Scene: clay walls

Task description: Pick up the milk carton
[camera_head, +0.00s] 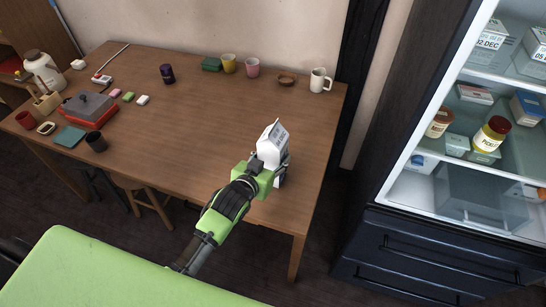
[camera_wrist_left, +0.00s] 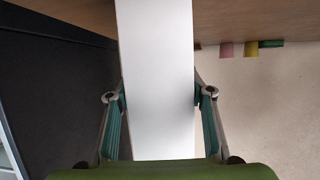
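The white milk carton (camera_head: 271,150) stands upright at the right front part of the wooden table, with grey print near its slanted top. My left gripper (camera_head: 266,174) reaches it from the near side, and the arm hides part of its lower body. In the left wrist view the carton's plain white side (camera_wrist_left: 158,80) fills the space between the two fingers (camera_wrist_left: 160,125). The finger pads press against both its edges, so the gripper is shut on it. Whether its base touches the table is hidden. My right gripper is in neither view.
The table (camera_head: 215,120) holds mugs and a bowl along the back, including a white mug (camera_head: 320,80). A grey and red box (camera_head: 88,108) and small items crowd the left. The middle is clear. An open fridge (camera_head: 425,190) with stocked shelves stands right.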

